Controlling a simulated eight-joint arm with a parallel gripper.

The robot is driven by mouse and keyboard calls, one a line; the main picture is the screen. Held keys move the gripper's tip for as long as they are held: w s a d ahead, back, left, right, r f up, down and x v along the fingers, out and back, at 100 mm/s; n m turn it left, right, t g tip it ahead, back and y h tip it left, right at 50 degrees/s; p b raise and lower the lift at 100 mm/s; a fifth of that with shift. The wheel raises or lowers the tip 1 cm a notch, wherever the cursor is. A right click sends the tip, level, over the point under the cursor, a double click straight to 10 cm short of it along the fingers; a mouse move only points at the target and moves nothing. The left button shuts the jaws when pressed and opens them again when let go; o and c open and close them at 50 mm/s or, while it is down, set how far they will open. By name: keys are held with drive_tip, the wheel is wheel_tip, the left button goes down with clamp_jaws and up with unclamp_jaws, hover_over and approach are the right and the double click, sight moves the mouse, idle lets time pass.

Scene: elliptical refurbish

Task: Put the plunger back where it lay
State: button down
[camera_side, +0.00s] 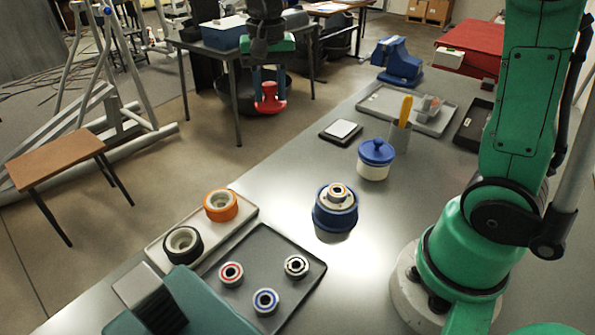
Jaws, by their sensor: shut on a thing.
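My gripper (268,83) hangs at the top middle of the side view, in front of the far table and floor. It is shut on a red piece (269,104), which seems to be the plunger. The piece hangs clear of the bench, and its upper part is hidden between the fingers. The picture is too small to show its exact shape. I cannot tell from this view where the plunger lay.
A blue holder (334,218) with a white, orange-ringed part stands mid-bench. A dark tray (309,272) holds three bearings; a beige tray (208,249) holds orange and black wheels. A blue-lidded jar (375,172), a cup with a yellow tool and a grey tray (377,103) stand farther back.

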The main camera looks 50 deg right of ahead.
sight(276, 180)
wheel_tip(276, 180, down, 17)
drive_tip(key=shift+r, duration=0.2)
idle(0.3)
drive_tip(key=c, duration=0.5)
unclamp_jaws()
drive_tip(key=shift+f, duration=0.1)
drive_tip(key=shift+c, duration=0.2)
